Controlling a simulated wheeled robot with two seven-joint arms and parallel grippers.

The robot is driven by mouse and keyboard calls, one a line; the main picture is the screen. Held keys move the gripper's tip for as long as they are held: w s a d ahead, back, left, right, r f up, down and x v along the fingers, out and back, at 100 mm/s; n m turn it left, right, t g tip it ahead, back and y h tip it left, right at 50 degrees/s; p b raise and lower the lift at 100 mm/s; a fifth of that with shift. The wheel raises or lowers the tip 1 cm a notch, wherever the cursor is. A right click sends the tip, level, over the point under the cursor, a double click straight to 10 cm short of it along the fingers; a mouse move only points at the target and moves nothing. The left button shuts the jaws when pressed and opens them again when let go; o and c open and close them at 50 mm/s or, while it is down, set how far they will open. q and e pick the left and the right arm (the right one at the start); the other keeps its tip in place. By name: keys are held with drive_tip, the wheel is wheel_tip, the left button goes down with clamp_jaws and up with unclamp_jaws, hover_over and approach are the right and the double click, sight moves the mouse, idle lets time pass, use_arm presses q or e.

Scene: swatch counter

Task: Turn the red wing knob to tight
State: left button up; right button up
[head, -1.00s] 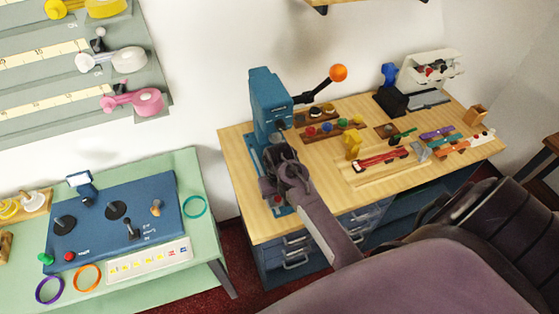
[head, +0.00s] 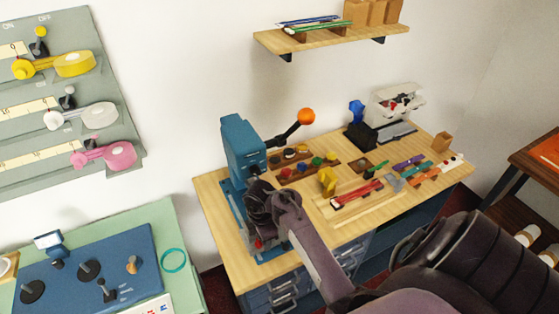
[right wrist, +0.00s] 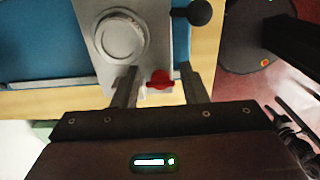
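The red wing knob (right wrist: 160,80) shows in the right wrist view at the near edge of a grey metal plate (right wrist: 150,60). My right gripper (right wrist: 158,72) is open, with one finger on each side of the knob and a visible gap to each. In the head view my right arm reaches down to the base of the blue press (head: 243,148) on the wooden table; the wrist hides most of the base. A small red spot (head: 258,243) shows there beside the wrist. Any tight marking is not readable. My left gripper is not in view.
The press lever ends in an orange ball (head: 306,117) above the wooden table (head: 215,205). Trays of coloured pieces lie right of the press. A green table with a blue control panel (head: 130,255) stands at left. A black ball handle (right wrist: 200,12) is near the gripper.

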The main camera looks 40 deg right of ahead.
wheel_tip(320, 180, up, 7)
drive_tip(key=s+a+f+m+t+b, duration=0.3)
drive_tip(key=s+a+f+m, duration=0.3)
drive_tip(key=s+a+m, duration=0.45)
drive_tip(key=s+f+m+b, duration=0.1)
drive_tip(key=s+f, duration=0.3)
drive_tip(key=f, duration=1)
drive_tip(key=s+f+m+g+b, duration=0.1)
drive_tip(key=s+f+b, duration=0.3)
drive_tip(key=f, duration=1)
drive_tip(key=shift+s+d+f+m, duration=0.15)
drive_tip(key=shift+d+m, duration=0.3)
drive_tip(key=s+d+f+b, duration=0.1)
drive_tip(key=s+f+b, duration=0.2)
drive_tip(key=s+f, duration=0.5)
drive_tip(key=s+d+f+g+b, duration=0.1)
drive_tip(key=s+d+f+b, duration=0.1)
drive_tip(key=s+f, duration=0.7)
wheel_tip(320, 180, down, 3)
drive_tip(key=shift+s+r+b, duration=0.1)
drive_tip(key=shift+s+b, duration=0.15)
drive_tip(key=shift+b, duration=0.35)
